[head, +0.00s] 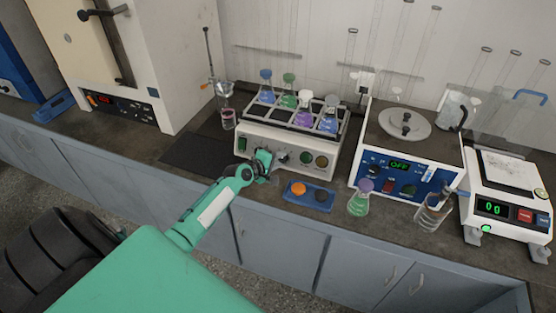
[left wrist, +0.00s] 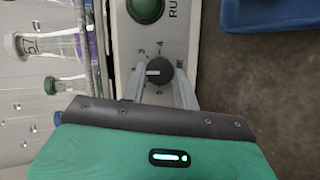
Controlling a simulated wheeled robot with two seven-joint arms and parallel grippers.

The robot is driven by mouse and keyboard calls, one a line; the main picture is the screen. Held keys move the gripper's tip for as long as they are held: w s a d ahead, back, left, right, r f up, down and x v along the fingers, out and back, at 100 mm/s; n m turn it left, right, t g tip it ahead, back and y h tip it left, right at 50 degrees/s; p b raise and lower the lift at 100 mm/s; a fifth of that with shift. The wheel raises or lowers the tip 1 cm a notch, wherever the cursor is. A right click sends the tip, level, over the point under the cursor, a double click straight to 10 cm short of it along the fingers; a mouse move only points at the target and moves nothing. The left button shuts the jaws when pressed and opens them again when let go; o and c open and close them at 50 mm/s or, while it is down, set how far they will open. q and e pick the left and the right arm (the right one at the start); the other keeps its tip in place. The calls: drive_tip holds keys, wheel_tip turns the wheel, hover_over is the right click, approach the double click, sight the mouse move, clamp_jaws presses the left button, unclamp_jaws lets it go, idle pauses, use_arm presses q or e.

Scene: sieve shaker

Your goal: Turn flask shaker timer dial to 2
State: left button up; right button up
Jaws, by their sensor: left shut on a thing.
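The flask shaker (head: 288,146) stands on the bench with several stoppered flasks on its rack and a row of knobs on its front. My left gripper (head: 264,160) is at the left part of that front panel and hides the dial there. In the left wrist view the dark timer dial (left wrist: 159,72) sits between the fingertips of my left gripper (left wrist: 160,80), which is shut on it. The dial's white pointer line points left in that picture. Small numbers, a 3 and a 4 among them, lie around the dial; the others are blocked or unclear. My right gripper is not in view.
A green round button (left wrist: 145,8) marked RUN is beside the dial. A blue tray (head: 308,195) with orange and dark round pieces lies in front of the shaker. A green flask (head: 359,198) and a blue-fronted device (head: 405,170) stand to the right. A dark mat (head: 197,158) lies to the left.

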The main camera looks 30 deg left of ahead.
use_arm(q)
drive_tip(key=o, duration=1)
drive_tip(key=b+v, duration=0.1)
drive_tip(key=v, duration=1.2)
drive_tip(key=shift+s+r, duration=0.1)
drive_tip(key=shift+s, duration=0.3)
